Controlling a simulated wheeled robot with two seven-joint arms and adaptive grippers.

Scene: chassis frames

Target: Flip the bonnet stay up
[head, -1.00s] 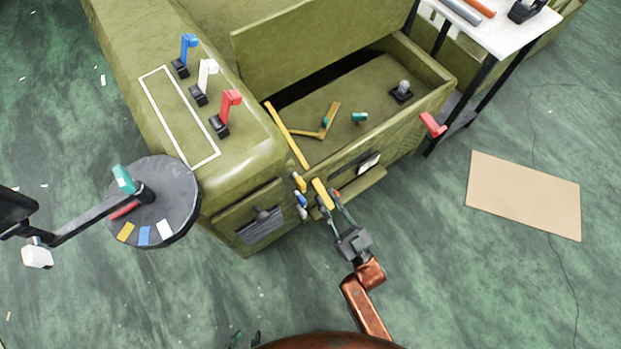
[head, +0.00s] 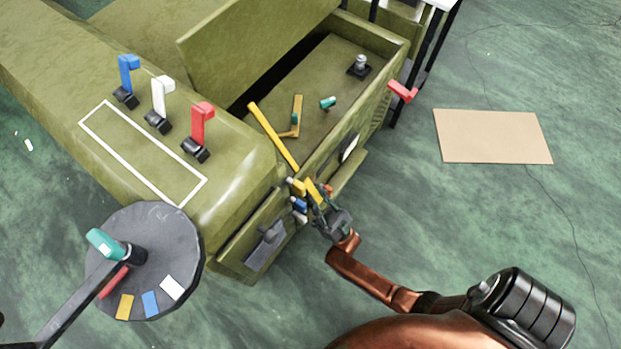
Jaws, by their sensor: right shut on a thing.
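The open bay of the green body holds a long yellow bar (head: 272,136), which leans along its near left edge. It may be the bonnet stay; I cannot tell for sure. A bent yellow piece (head: 297,112) lies inside the bay. My right gripper (head: 318,198) is at the bay's near corner, shut on a short yellow piece (head: 313,188). The fingers partly hide that piece, and I cannot tell whether it joins the long bar. The green bonnet panel (head: 255,55) stands raised behind the bay. My left gripper is not in view.
Small coloured parts, including a blue one (head: 299,204), crowd my right gripper. Blue, white and red levers (head: 201,125) stand on the left deck. A dark round disc (head: 190,260) is at lower left. A cardboard sheet (head: 492,137) lies on open floor at right.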

